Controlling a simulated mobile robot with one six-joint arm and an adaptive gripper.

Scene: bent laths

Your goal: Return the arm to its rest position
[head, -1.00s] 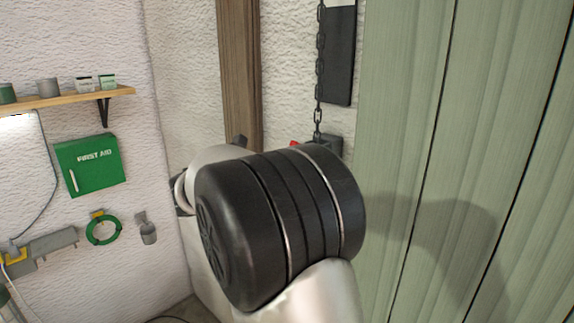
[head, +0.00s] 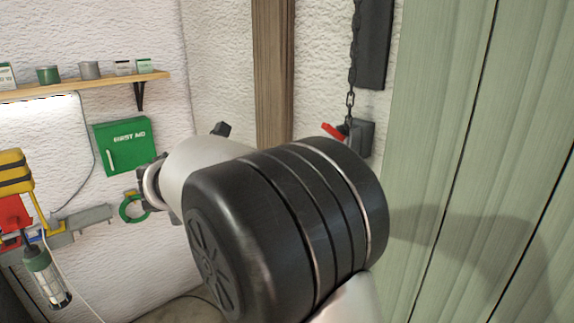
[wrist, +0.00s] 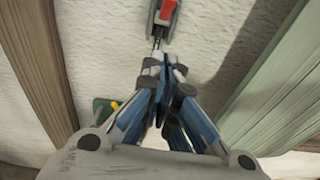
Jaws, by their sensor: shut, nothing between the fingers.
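My arm fills the middle of the head view, with a large black joint and pale links. My gripper shows in the wrist view (wrist: 163,105), its blue and grey fingers closed together with nothing between them. In the head view the gripper itself is hidden or cannot be made out. In the wrist view, a red-and-grey fitting (wrist: 165,14) lies beyond the fingertips. In the head view, a red lever on a grey box (head: 358,137) is on the wall behind my arm, below a hanging chain (head: 351,80).
A green first aid box (head: 125,146) and a wooden shelf (head: 90,84) with small cans are on the left wall. A yellow-and-red tool (head: 14,190) and a work lamp (head: 47,277) hang at the far left. Green panels (head: 480,150) stand close on the right.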

